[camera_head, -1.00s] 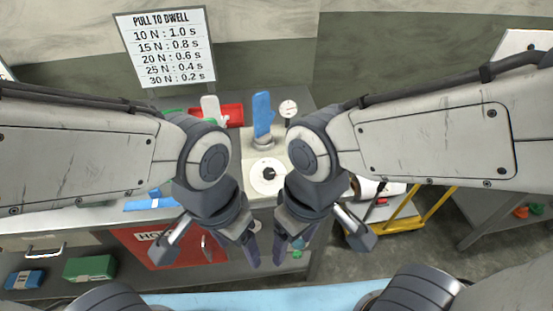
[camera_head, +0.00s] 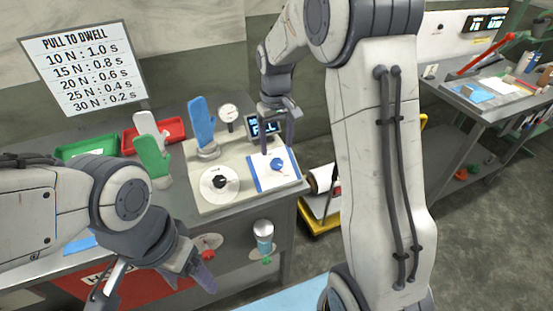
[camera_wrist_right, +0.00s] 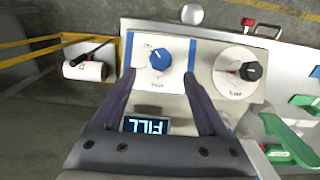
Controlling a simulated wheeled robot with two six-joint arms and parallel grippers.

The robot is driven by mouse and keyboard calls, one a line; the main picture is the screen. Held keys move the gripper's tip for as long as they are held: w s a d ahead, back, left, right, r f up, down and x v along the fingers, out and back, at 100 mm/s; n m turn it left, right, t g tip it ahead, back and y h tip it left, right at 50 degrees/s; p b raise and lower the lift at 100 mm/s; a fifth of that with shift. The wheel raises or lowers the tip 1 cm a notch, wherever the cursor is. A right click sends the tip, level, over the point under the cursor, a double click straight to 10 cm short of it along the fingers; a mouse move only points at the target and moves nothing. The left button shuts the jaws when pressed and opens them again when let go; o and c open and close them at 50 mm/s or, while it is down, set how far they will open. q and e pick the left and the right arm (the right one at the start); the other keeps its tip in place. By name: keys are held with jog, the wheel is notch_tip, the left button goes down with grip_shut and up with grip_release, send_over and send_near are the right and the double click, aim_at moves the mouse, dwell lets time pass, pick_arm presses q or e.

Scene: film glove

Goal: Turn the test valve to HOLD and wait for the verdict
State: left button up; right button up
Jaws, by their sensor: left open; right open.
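The test valve is a blue knob (camera_head: 277,164) on a white, blue-edged panel (camera_head: 262,182) at the right of the test stand. The knob (camera_wrist_right: 160,61) also shows in the right wrist view. Small lettering around it is too small to read. My right gripper (camera_head: 277,145) is open above the panel. My left gripper (camera_head: 194,278) is open and empty, low in front of the bench.
A black knob on a round white dial (camera_head: 207,190) sits left of the valve. A blue glove (camera_head: 203,120) stands upright on the stand beside a gauge (camera_head: 228,113). Green and white gloves, a red tray (camera_head: 170,130) and a green tray (camera_head: 75,148) are further left.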

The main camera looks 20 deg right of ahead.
aim_at(277, 162)
notch_tip(277, 162, down, 7)
jog(key=shift+r+p, duration=0.15)
jog(key=shift+p, duration=0.2)
grip_shut()
